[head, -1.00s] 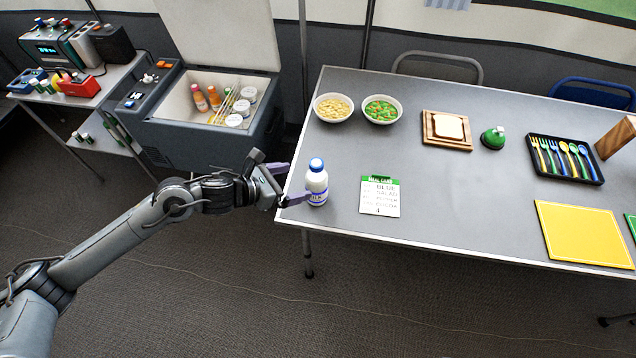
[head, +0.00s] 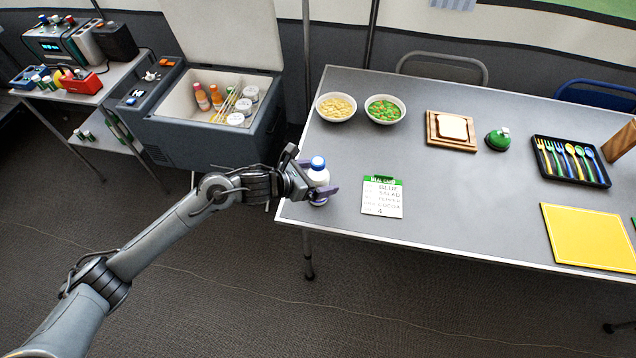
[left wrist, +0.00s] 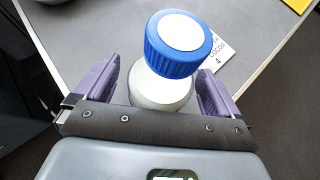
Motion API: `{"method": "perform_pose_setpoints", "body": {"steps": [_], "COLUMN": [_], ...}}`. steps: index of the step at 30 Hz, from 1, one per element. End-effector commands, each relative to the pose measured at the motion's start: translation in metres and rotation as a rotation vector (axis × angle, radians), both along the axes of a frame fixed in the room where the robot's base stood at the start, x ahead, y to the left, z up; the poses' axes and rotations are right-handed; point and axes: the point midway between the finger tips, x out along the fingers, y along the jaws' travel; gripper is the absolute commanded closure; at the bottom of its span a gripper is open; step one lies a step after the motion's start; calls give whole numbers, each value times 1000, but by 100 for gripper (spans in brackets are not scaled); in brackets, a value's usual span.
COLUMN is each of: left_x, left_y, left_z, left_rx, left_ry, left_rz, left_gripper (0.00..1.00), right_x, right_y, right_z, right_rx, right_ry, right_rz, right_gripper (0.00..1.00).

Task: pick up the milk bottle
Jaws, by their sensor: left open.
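The milk bottle (head: 318,175) is white with a blue cap and stands upright near the table's left edge. My left gripper (head: 320,193) is open, with its fingers on either side of the bottle and partly hiding its lower body. In the left wrist view the bottle's blue cap (left wrist: 180,42) shows between the two purple fingers of the left gripper (left wrist: 160,92). Gaps show between each finger and the bottle there. My right gripper is out of view.
A menu card (head: 382,197) lies just right of the bottle. Two bowls, of pasta (head: 336,107) and of salad (head: 384,109), stand farther back. An open cooler (head: 215,120) is behind the arm. The table's front middle is clear.

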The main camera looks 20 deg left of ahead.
Motion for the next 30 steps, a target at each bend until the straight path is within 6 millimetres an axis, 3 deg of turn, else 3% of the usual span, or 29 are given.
{"method": "perform_pose_setpoints", "body": {"steps": [4,19,30], "left_x": [0,0,0], "left_y": [0,0,0], "left_z": [0,0,5], "left_rx": [0,0,-2], "left_ry": [0,0,-5], "left_rz": [0,0,0], "left_gripper": [5,82,84], "right_x": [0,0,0], "right_y": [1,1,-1], "right_z": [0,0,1], "right_rx": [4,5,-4], "right_ry": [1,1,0], "right_rz": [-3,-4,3], "right_gripper": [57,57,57]}}
